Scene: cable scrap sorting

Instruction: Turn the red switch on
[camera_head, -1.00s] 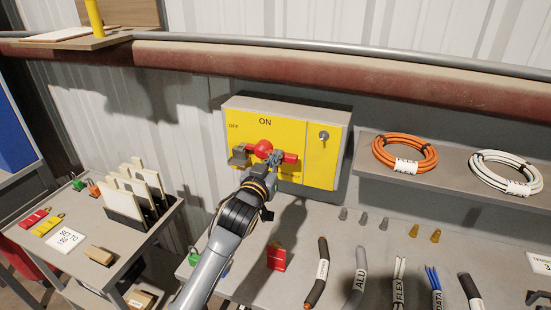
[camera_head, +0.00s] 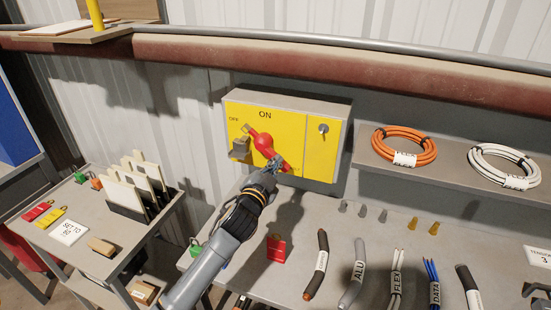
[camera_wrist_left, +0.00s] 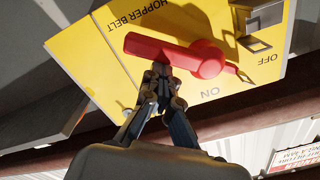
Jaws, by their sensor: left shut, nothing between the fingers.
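The red switch (camera_head: 264,143) is a rotary handle on the yellow front of a grey box (camera_head: 300,97) marked ON at the top and OFF at the upper left. The handle stands diagonally, its pointer end toward the upper left between OFF and ON and its thick end toward the lower right. My left gripper (camera_head: 275,164) is shut and empty, its fingertips at the handle's lower right part. In the left wrist view the closed fingertips (camera_wrist_left: 160,72) are against or very close to the edge of the red handle (camera_wrist_left: 165,52). My right gripper is not visible.
A grey hasp (camera_head: 240,147) sticks out left of the handle, and a key switch (camera_head: 323,129) is on the right. A shelf (camera_head: 455,182) with cable coils is at right.

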